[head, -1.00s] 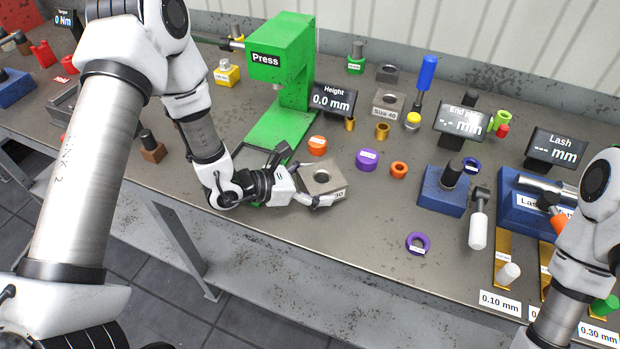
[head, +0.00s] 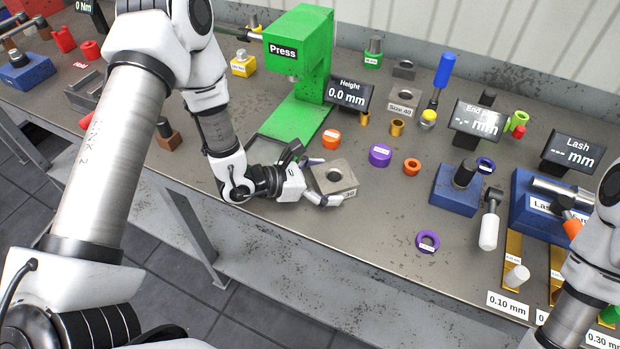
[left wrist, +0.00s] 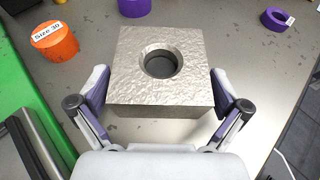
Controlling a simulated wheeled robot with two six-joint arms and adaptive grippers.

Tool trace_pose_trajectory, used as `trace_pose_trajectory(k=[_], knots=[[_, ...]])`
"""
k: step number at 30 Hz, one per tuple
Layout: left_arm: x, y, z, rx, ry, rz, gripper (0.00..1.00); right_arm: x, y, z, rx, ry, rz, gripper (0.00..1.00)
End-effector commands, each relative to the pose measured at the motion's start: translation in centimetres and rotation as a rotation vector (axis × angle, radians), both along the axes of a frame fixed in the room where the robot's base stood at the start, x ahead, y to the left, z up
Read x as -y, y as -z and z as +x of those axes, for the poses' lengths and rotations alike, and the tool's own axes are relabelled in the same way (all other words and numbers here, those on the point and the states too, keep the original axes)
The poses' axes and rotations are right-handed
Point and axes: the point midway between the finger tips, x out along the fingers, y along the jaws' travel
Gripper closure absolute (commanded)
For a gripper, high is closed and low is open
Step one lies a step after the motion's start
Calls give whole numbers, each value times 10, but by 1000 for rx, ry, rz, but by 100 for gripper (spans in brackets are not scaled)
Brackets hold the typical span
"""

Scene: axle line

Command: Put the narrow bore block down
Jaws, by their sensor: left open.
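The narrow bore block (head: 345,189) is a grey metal square block with a round hole in its top face. It sits on the bench in front of the press. In the left wrist view the block (left wrist: 190,88) lies between the two fingers, and gaps show beside it. My left gripper (head: 326,181) is open around the block; it also shows in the left wrist view (left wrist: 160,96). My right arm comes in at the right edge of the head view, with its gripper out of frame.
The green press (head: 300,60) stands behind the block. An orange ring (head: 332,139) and a purple ring (head: 380,156) stand behind it. Another purple ring (head: 428,242) lies to the right near the front edge. A similar grey block (head: 404,101) marked Size 40 stands farther back.

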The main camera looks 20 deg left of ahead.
Motion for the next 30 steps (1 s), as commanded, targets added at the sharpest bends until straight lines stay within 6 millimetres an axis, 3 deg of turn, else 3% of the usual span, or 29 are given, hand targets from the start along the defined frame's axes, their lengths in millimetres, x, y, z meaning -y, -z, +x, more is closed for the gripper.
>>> trace_pose_trajectory(k=[8,15,21,30], knots=[[-39,-22,-34,2,-10,-10,0,0,8,0,-1,0,0,60],[-67,-40,-60,2,-9,-8,0,0,0,0,-1,0,0,60],[-77,-44,-71,1,-3,-4,0,0,-3,0,-1,0,0,60],[-78,-44,-73,0,1,-2,0,0,-3,0,-1,0,0,60]])
